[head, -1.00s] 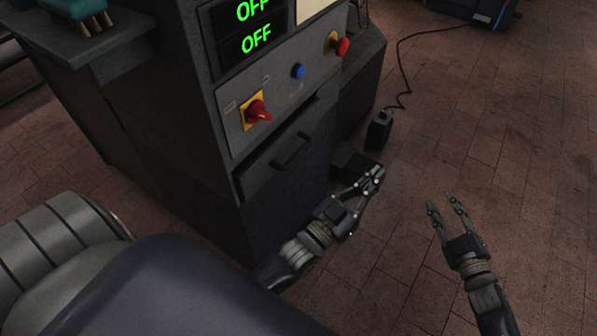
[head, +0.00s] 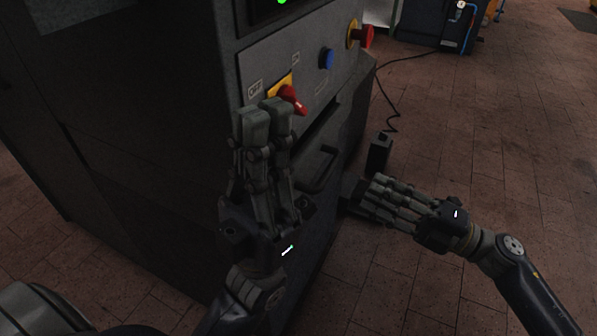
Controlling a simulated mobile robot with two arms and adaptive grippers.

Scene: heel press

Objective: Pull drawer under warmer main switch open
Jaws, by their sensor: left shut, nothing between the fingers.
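The warmer main switch (head: 292,97), a red rotary knob on a yellow plate, is on the grey cabinet's control panel. Below it is the dark drawer (head: 335,140) with a black bar handle (head: 320,172). A dark strip runs along the drawer's top edge; I cannot tell whether it is slightly ajar. My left gripper (head: 267,112) is shut and empty, pointing up in front of the panel. It hides the drawer's left part and overlaps the switch plate in the picture. My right gripper (head: 373,192) points left, to the right of the handle and lower, apart from it. Its finger opening is unclear.
A blue button (head: 327,58) and a red stop button (head: 367,37) on yellow sit further along the panel. A black pedal box (head: 380,152) with a cable stands on the tiled floor right of the cabinet. The floor at right is largely clear.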

